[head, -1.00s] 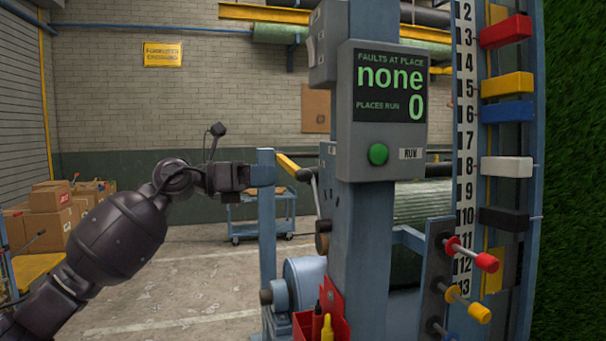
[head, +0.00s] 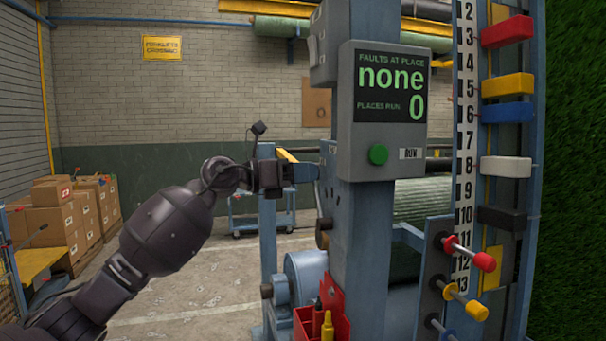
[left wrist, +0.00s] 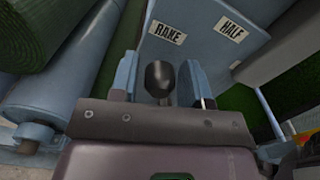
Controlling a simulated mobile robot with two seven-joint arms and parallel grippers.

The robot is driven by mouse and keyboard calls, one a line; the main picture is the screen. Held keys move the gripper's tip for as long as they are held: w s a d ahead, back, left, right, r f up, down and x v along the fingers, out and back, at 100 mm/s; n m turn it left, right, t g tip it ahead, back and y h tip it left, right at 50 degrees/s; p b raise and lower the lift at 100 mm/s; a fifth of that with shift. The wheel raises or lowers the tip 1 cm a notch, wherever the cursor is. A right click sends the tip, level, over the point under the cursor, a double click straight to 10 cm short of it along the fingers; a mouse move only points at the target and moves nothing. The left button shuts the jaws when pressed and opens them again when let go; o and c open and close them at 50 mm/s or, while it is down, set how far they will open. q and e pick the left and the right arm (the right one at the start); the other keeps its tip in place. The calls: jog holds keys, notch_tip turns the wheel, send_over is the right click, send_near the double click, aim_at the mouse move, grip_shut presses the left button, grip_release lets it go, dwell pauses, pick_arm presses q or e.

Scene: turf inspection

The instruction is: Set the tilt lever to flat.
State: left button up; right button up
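The tilt lever's dark rounded knob (left wrist: 158,76) shows in the left wrist view, between the two blue-grey fingers of my left gripper (left wrist: 161,70). A small gap shows on each side of the knob, so the fingers are open around it and not closed on it. The labels RAKE (left wrist: 167,33) and HALF (left wrist: 230,26) are on the blue plate beyond; no FLAT label is visible. In the head view my left gripper (head: 306,172) is at the left side of the blue post, and it hides the lever. My right gripper is not in view.
The display box (head: 388,110) with a green button (head: 378,154) is on the post, reading none and 0. A red holder (head: 322,314) hangs below. Coloured blocks and pegs line the numbered scale (head: 465,130) at right. Cardboard boxes (head: 55,217) stand far left.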

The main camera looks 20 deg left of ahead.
pick_arm(q)
jog(key=c, duration=0.7)
jog(key=shift+s, duration=0.1)
grip_shut()
jog(key=shift+s+d+r+m, duration=0.15)
jog(key=shift+s+d+m, duration=0.1)
jog(key=shift+m, duration=0.25)
jog(key=s+m+b, duration=0.1)
jog(key=s+d+m+b, duration=0.1)
jog(key=m, duration=0.1)
jog(key=shift+s+d+r, duration=0.1)
jog(key=shift+d+r, duration=0.1)
jog(key=shift+r, duration=0.1)
jog(key=s+d+m+b, duration=0.1)
jog(key=s+m, duration=0.1)
jog(key=s+d+m+b, duration=0.1)
jog(key=m, duration=0.2)
jog(key=s+d+f+m+b, duration=0.1)
jog(key=s+d+m, duration=0.1)
jog(key=shift+s+m, duration=0.35)
jog(key=shift+m, duration=0.05)
jog(key=shift+s+f, duration=0.1)
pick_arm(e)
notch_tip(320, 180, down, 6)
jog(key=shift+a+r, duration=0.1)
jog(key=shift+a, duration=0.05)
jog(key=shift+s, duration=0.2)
